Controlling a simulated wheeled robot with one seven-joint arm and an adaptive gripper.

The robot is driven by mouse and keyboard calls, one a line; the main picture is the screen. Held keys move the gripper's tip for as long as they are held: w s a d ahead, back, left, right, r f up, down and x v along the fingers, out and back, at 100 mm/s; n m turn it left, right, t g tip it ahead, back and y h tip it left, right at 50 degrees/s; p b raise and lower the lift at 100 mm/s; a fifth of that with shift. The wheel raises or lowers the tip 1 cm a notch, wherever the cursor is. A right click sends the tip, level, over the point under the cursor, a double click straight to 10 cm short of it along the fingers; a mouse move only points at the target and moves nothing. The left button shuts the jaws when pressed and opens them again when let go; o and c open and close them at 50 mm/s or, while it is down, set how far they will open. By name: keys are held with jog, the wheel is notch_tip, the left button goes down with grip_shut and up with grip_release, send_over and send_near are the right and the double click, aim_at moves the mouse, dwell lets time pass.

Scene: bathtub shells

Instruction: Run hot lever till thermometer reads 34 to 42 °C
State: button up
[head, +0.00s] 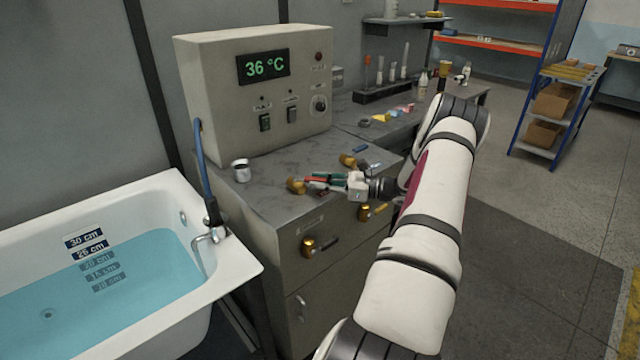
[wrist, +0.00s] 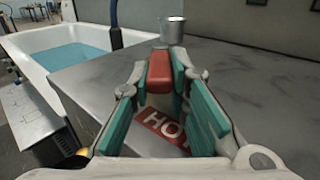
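The thermometer display (head: 263,67) on the grey box reads 36 °C in green digits. The hot lever (wrist: 160,70) is a red bar above a red "HOT" label (wrist: 165,128) on the counter. In the head view, a brass valve body (head: 296,186) stands at the lever's left end. My gripper (head: 319,181) reaches in from the right, low over the counter. In the wrist view its teal pads lie against both sides of the red lever, so it looks shut on it.
A metal cup (head: 240,170) stands on the counter behind the lever. Another brass valve (head: 348,160) is behind my gripper; two more (head: 308,246) (head: 365,212) are on the cabinet front. A spout (head: 213,232) and blue hose (head: 203,160) are at the tub's rim.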

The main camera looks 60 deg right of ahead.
jog(key=o, duration=0.4)
jog(key=v, duration=1.2)
